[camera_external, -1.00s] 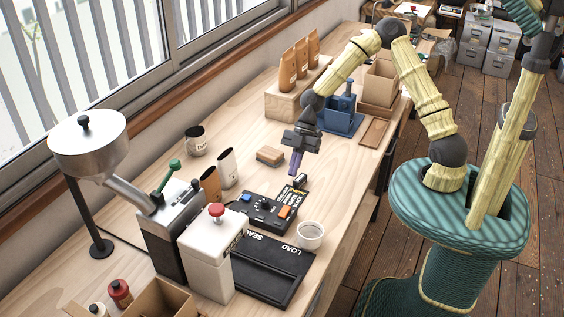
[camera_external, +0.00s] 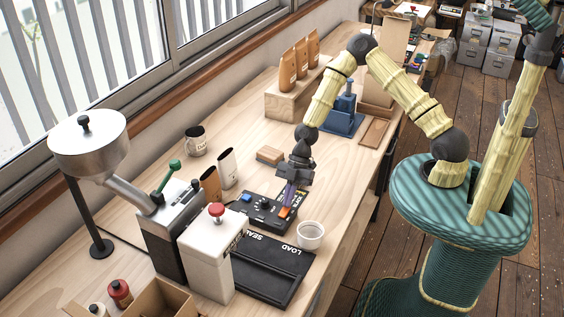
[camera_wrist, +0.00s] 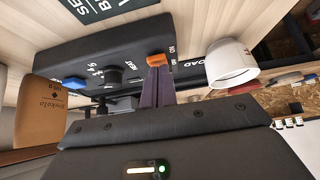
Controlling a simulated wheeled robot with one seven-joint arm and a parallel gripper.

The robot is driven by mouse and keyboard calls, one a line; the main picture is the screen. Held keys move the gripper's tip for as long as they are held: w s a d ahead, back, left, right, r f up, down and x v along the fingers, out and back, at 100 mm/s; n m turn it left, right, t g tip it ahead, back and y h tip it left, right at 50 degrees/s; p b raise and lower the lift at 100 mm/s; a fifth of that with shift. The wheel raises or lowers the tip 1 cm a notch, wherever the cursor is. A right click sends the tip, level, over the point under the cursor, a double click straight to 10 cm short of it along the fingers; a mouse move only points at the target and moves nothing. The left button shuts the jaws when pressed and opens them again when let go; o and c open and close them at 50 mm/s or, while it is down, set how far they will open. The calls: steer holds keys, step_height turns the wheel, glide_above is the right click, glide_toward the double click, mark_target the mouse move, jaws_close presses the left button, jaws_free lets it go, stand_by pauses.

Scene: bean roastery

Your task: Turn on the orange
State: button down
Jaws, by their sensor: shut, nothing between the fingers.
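The orange switch (camera_external: 284,212) sits on the right end of a black control box (camera_external: 262,226) on the wooden bench. In the wrist view the orange switch (camera_wrist: 159,60) is right at the tips of my purple fingers. My gripper (camera_external: 287,203) points down with its fingers together and empty, at the orange switch. The wrist view also shows my gripper (camera_wrist: 158,70); whether the tips touch the switch is hard to tell. A blue switch (camera_wrist: 75,83) and a dark knob (camera_wrist: 112,74) are on the same box; the blue switch (camera_external: 245,197) is at its left end.
A white cup (camera_external: 310,235) stands right of the box, and a black sealing plate (camera_external: 262,268) lies in front. A brown-topped block (camera_external: 270,156) lies behind.

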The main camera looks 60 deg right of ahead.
steer(key=shift+d+f+y+b, duration=0.15)
steer(key=shift+f+y+b, duration=0.2)
steer(key=shift+b, duration=0.15)
steer(key=shift+r, duration=0.1)
steer(key=shift+r+p, duration=0.65)
steer(key=shift+r, duration=0.15)
steer(key=r+p, duration=0.3)
steer(key=r, duration=0.1)
steer(key=shift+d, duration=0.25)
steer(key=d+f+b+v, duration=0.1)
steer(key=b+v, duration=0.1)
steer(key=v, duration=0.7)
steer(key=shift+d, duration=0.6)
